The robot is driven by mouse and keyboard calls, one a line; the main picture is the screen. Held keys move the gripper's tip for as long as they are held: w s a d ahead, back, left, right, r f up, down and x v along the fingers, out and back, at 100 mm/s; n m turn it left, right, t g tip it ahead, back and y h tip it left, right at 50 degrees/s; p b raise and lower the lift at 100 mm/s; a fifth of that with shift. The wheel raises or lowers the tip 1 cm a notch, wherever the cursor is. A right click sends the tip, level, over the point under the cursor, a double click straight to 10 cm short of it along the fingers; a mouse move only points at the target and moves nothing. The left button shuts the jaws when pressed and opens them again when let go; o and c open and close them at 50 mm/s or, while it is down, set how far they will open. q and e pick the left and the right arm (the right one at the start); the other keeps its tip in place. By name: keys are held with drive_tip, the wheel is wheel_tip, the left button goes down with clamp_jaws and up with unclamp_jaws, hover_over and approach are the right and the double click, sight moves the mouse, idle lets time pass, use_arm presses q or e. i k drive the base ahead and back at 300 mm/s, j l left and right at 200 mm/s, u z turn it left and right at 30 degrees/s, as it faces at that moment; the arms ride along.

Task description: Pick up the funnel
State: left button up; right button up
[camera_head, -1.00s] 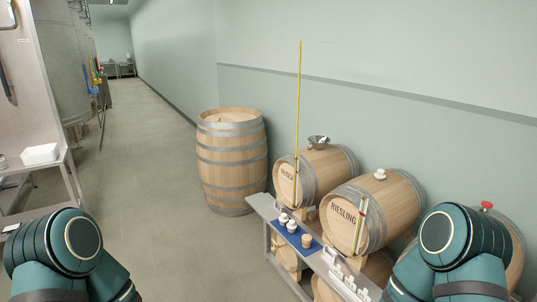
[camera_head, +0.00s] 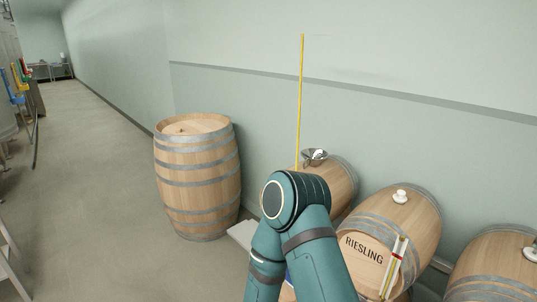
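A small metal funnel (camera_head: 315,156) sits on top of the left lying barrel (camera_head: 341,178), its wide mouth up. A dark-teal arm of mine rises in front of that barrel and hides most of its face. The arm's elbow is just below and left of the funnel in the picture, and I cannot tell the distance between them. Neither of my grippers shows in the view. The funnel looks free of any grip.
A tall upright barrel (camera_head: 198,178) stands at the left. The Riesling barrel (camera_head: 396,222) with a white bung (camera_head: 399,196) lies right of the funnel's barrel. A thin yellow rod (camera_head: 300,100) stands upright beside the funnel.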

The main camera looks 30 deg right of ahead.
sight(314, 157)
drive_tip(key=i+z, duration=0.2)
drive_tip(key=i, duration=0.25)
drive_tip(key=i+j+z, duration=0.15)
drive_tip(key=i, duration=0.3)
drive_tip(key=i+j+z, duration=0.2)
drive_tip(key=i, duration=0.25)
drive_tip(key=i+j+z, duration=0.25)
drive_tip(key=i+z, duration=0.25)
drive_tip(key=i+j+z, duration=0.2)
drive_tip(key=j+z, duration=0.25)
drive_tip(key=l, duration=0.1)
